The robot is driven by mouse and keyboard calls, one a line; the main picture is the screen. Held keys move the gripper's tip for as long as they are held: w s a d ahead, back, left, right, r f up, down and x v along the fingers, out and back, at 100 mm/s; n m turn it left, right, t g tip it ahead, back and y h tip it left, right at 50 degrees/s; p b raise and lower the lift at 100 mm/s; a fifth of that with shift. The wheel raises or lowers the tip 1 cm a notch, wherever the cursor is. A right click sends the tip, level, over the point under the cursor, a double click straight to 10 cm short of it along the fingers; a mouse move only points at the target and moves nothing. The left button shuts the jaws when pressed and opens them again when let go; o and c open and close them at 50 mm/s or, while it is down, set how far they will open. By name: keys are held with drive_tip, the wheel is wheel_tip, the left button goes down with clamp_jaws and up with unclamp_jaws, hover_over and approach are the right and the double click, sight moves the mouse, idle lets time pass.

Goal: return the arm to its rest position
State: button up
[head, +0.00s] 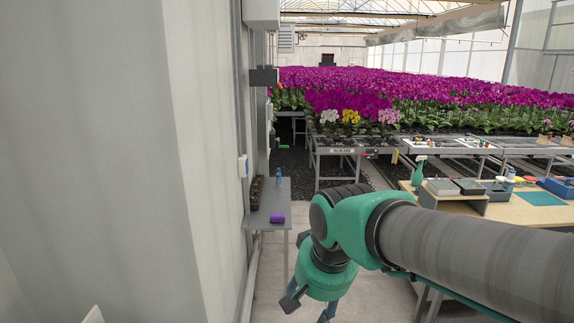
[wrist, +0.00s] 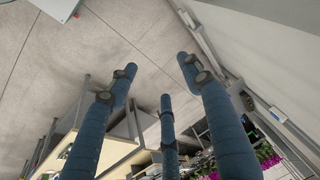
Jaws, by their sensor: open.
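My arm (head: 450,240) reaches in from the right edge of the head view, with a grey sleeve and green joints. It bends down at the green wrist joint (head: 325,275). My gripper (head: 309,306) hangs below it, partly cut off by the bottom edge. In the wrist view my gripper (wrist: 158,82) shows its blue fingers spread apart, with nothing between them. Behind the fingers are pale floor and tilted table legs.
A narrow grey side table (head: 272,205) with a purple item (head: 277,218) and a blue bottle (head: 278,176) stands by the left wall (head: 130,170). A wooden workbench (head: 500,213) stands at right, partly behind my arm. Orchid benches (head: 340,150) fill the back. An aisle lies between.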

drive_tip(key=s+d+t+h+b, duration=0.1)
drive_tip(key=s+d+t, duration=0.1)
drive_tip(key=s+d, duration=1.2)
drive_tip(key=shift+d+f, duration=0.45)
drive_tip(key=shift+d, duration=0.65)
drive_tip(key=shift+r, duration=0.1)
idle(0.9)
